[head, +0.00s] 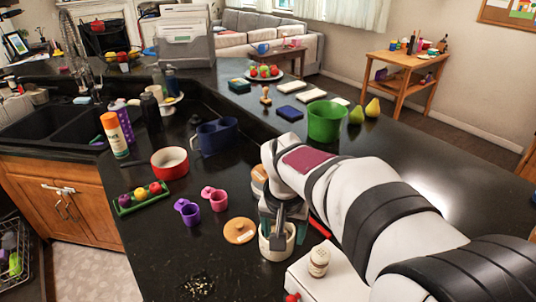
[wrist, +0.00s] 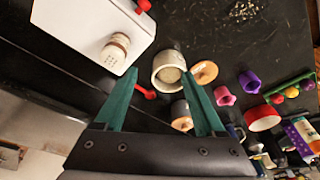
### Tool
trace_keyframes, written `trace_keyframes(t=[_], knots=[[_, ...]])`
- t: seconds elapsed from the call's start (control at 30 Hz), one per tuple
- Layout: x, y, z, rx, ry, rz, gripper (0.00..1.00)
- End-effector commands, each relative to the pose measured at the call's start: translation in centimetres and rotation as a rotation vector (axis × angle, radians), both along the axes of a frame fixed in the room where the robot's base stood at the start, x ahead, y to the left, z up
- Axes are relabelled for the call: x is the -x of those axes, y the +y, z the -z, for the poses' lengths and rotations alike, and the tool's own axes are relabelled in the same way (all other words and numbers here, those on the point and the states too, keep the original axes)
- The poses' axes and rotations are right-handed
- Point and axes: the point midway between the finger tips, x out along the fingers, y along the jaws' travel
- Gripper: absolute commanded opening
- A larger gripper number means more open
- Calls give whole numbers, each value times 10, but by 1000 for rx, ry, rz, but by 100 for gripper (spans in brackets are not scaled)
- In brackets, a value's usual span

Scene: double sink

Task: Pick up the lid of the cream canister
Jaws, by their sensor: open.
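The cream canister (head: 265,250) stands on the dark counter, partly hidden by my gripper in the head view. It also shows in the wrist view (wrist: 159,79), where its top looks open. A round wooden lid (head: 239,230) with a small knob lies flat on the counter just left of the canister. In the wrist view the lid (wrist: 205,71) is to the right of the canister. My gripper (head: 283,228) points down over the canister, its teal fingers apart and nothing between them. In the wrist view the gripper (wrist: 157,75) has its right fingertip near the canister and lid.
A white box (head: 318,285) with a small jar (head: 319,261) on it and red parts stands right of the canister. Pink (head: 219,200) and purple (head: 190,215) cups stand beyond the lid. A red-and-white bowl (head: 170,165) is farther back.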

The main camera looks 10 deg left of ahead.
Motion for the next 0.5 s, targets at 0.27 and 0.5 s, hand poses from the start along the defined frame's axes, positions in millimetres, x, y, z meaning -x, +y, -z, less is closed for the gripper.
trace_keyframes(t=[0.27,0.5], knots=[[-97,138,68,25,-168,-225,72],[-121,145,122,25,-175,-233,72]])
